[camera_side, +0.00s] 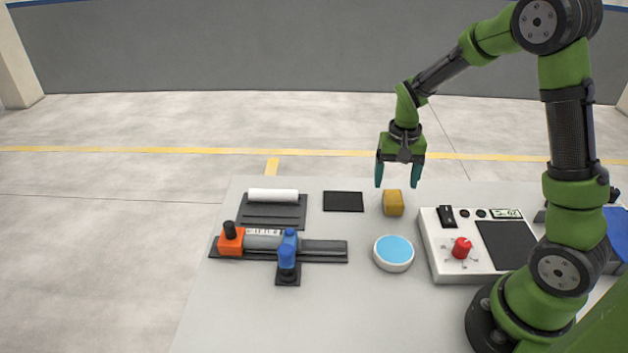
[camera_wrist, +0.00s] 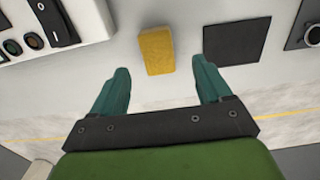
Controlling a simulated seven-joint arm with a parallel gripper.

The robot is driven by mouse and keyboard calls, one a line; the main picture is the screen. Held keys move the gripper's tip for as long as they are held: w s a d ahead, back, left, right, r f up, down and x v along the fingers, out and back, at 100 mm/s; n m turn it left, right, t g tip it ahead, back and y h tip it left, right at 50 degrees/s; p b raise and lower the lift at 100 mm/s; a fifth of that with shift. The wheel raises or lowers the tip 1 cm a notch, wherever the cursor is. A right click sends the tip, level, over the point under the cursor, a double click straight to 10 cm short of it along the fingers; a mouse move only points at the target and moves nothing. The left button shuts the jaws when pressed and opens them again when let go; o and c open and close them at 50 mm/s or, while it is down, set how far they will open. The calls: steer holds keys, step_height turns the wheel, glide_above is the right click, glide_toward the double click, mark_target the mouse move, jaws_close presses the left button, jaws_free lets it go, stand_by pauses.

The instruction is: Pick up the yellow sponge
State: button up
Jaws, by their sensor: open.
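The yellow sponge (camera_side: 393,203) is a small block on the white table, right of a black square pad. It also shows in the wrist view (camera_wrist: 157,51), ahead of and between the two teal fingers. My gripper (camera_side: 399,180) is open and empty, its fingers pointing down above the sponge and apart from it. In the wrist view my gripper (camera_wrist: 162,85) has a wide gap between its fingertips. Nothing hides the sponge in either view.
A white control box (camera_side: 474,244) with a red knob stands right of the sponge. A round blue-topped dish (camera_side: 393,253) lies in front of it. The black pad (camera_side: 343,202), a white roll (camera_side: 273,195) and an orange-and-blue clamp fixture (camera_side: 270,245) are to the left.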

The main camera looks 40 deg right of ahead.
mark_target(394, 197)
step_height(394, 197, down, 6)
steer(key=shift+s+d+f, duration=0.1)
steer(key=shift+d+f, duration=0.05)
steer(key=shift+f, duration=0.1)
steer(key=c, duration=1)
steer(key=shift+r, duration=0.1)
step_height(394, 197, up, 10)
